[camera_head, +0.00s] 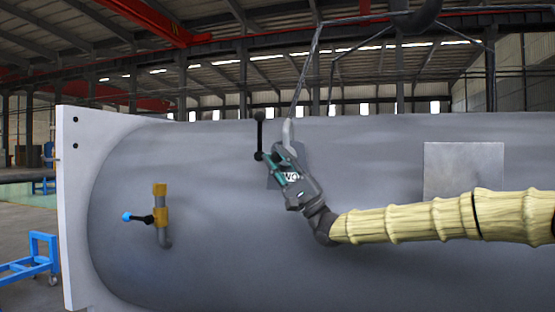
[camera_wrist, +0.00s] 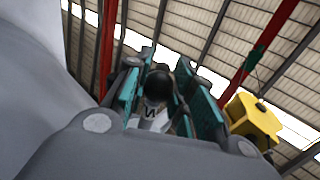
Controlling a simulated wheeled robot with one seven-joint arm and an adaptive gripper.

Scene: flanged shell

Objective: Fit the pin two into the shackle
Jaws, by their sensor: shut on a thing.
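In the head view my gripper (camera_head: 270,160), with teal finger pads, is raised in front of the grey shell's upper middle. It is shut on a dark part with a black bar (camera_head: 259,133) standing upright at its tip, which looks like pin two. In the wrist view a black rounded end (camera_wrist: 157,86) sits between the teal pads. A light grey curved piece (camera_head: 288,133), probably the shackle, hangs at a sling's lower end, just right of the bar and above my gripper. The pin's tip and the shackle's hole cannot be made out; contact between them is unclear.
The big grey shell (camera_head: 380,150) fills the width behind my arm, with a pale flange (camera_head: 80,210) at left. A pipe with a yellow valve (camera_head: 160,205) and blue-tipped lever stands out lower left. Sling legs (camera_head: 305,75) run up. A yellow block (camera_wrist: 255,117) shows in the wrist view.

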